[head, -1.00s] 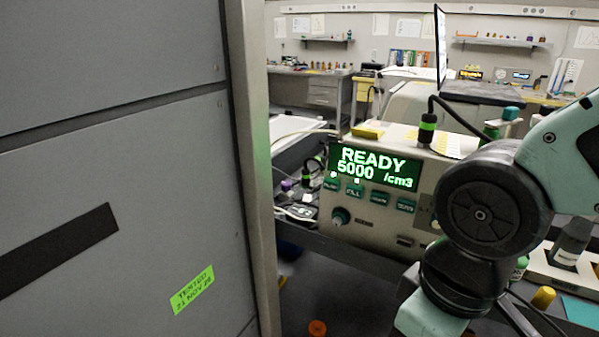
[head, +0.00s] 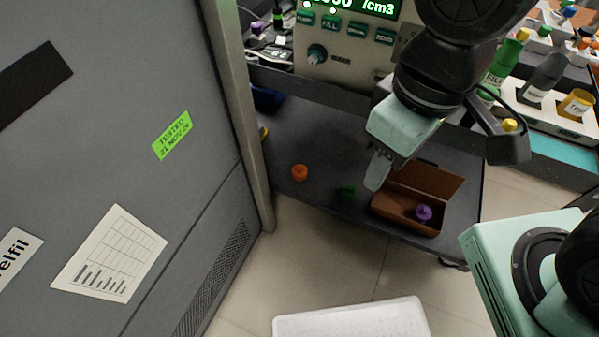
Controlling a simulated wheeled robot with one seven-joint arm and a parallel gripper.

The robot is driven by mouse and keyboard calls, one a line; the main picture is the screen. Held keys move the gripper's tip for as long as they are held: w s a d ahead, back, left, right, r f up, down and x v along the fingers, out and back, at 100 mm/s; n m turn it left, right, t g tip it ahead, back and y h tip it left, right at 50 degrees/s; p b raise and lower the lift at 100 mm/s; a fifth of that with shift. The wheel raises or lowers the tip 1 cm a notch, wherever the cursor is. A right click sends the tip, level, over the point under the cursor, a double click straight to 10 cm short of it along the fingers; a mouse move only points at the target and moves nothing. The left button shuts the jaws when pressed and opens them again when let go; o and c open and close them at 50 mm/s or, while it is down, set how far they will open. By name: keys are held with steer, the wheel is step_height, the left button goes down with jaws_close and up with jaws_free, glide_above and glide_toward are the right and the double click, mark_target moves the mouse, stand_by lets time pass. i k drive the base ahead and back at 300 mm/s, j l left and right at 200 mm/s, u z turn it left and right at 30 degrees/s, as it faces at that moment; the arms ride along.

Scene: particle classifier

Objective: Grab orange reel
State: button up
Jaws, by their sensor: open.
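The orange reel (head: 300,172) is a small round piece on the dark lower shelf (head: 325,140), near the cabinet's edge at the left. My gripper (head: 376,178) hangs above the shelf, right of the orange reel and apart from it. Its fingers point down and hold nothing that I can see. A green reel (head: 349,191) lies on the shelf between the orange reel and the brown box. A purple reel (head: 424,212) sits inside the open brown box (head: 405,226).
A grey cabinet (head: 110,160) with a metal edge stands close at the left. The instrument panel (head: 350,60) is above the shelf. A rack with bottles (head: 545,110) is at the right. A white perforated lid or tray (head: 350,318) is at the bottom, over tiled floor.

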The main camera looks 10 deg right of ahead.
mark_target(298, 171)
steer(key=k+j+u, duration=0.2)
steer(key=u, duration=0.15)
steer(key=k+j+u, duration=0.2)
steer(key=u, duration=0.15)
